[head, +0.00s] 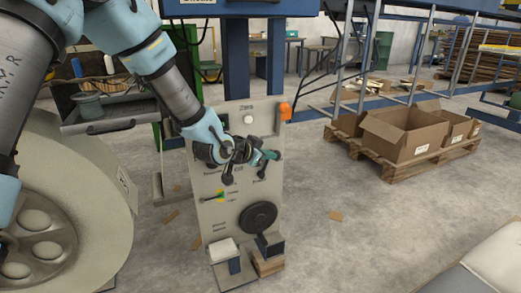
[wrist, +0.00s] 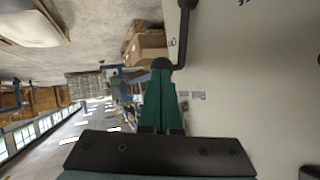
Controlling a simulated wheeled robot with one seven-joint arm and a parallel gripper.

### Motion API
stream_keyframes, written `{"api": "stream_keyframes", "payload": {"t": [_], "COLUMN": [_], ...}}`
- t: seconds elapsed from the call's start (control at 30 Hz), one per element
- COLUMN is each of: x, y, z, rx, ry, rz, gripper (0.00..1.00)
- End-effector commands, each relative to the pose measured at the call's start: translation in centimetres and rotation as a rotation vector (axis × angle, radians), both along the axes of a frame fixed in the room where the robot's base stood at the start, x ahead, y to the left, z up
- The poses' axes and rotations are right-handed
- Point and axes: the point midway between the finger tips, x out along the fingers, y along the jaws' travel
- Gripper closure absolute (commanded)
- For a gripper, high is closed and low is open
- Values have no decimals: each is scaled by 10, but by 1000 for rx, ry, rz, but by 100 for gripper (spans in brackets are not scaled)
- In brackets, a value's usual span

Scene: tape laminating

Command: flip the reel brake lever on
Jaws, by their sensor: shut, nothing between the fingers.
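The grey control panel (head: 238,215) stands upright in front of me. My gripper (head: 272,155) is at its upper half, with its green fingers shut and empty. In the wrist view the shut fingers (wrist: 162,85) run alongside the panel face (wrist: 255,70). A black lever (wrist: 184,32) with a round knob sits right at the fingertips; I cannot tell whether they touch. My wrist hides part of the panel in the head view, and the labels are too small to read, so I cannot confirm which lever is the reel brake.
A small yellow-green switch (head: 219,195) and a black round knob (head: 258,217) are lower on the panel. An orange lamp (head: 285,112) is at its top right corner. A large pale reel (head: 90,185) stands at left. Cardboard boxes (head: 405,133) lie on a pallet at right.

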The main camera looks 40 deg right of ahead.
Motion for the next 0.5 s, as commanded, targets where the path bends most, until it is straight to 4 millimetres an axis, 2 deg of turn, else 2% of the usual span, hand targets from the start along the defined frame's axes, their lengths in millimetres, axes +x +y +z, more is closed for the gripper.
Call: {"api": "stream_keyframes", "payload": {"t": [0.2,0.5], "x": [-6,-8], "y": [-13,-22], "z": [-2,-4], "rx": [113,108], "ry": [-43,-42], "rz": [-1,-1], "gripper": [100,100]}}
